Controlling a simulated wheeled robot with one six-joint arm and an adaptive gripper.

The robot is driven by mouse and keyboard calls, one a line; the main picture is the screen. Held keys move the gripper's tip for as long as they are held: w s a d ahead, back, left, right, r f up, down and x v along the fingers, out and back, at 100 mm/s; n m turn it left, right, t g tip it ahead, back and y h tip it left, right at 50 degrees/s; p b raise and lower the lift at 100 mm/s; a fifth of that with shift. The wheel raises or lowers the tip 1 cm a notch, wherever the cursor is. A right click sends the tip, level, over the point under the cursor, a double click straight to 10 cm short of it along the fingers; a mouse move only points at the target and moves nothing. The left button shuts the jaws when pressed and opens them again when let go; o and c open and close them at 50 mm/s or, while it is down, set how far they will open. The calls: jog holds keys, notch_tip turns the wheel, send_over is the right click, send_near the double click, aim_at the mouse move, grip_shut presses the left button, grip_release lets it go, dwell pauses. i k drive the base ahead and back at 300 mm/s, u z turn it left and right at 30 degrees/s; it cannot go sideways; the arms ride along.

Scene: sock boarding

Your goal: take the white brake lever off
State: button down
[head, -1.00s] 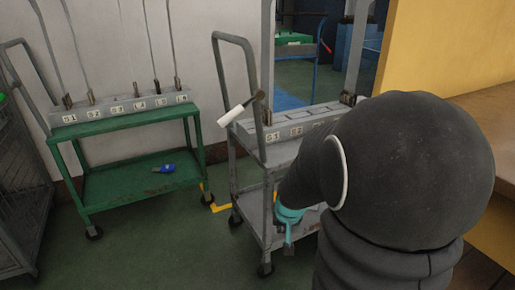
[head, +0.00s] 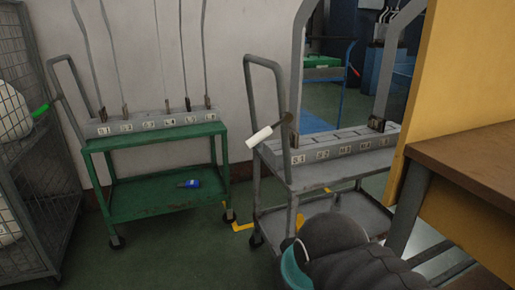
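The white brake lever (head: 263,135) sticks out down and left from the upright of the grey cart's push handle. Its dark pivot end (head: 288,118) sits at that upright, and nothing touches the white grip. The grey cart (head: 285,170) stands right of centre. My arm shows at the bottom of the head view, below and right of the lever, with a teal part at its left edge. My gripper's fingers are not visible, so its state does not show.
A green cart (head: 155,143) stands left, with a blue object (head: 188,183) on its lower shelf. A wire cage (head: 45,175) is far left. A brown table (head: 470,155) is at right. Floor between the carts is clear.

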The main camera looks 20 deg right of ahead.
aim_at(288, 117)
jog(key=z, duration=1.1)
jog(key=k, duration=0.9)
jog(key=u, duration=1.2)
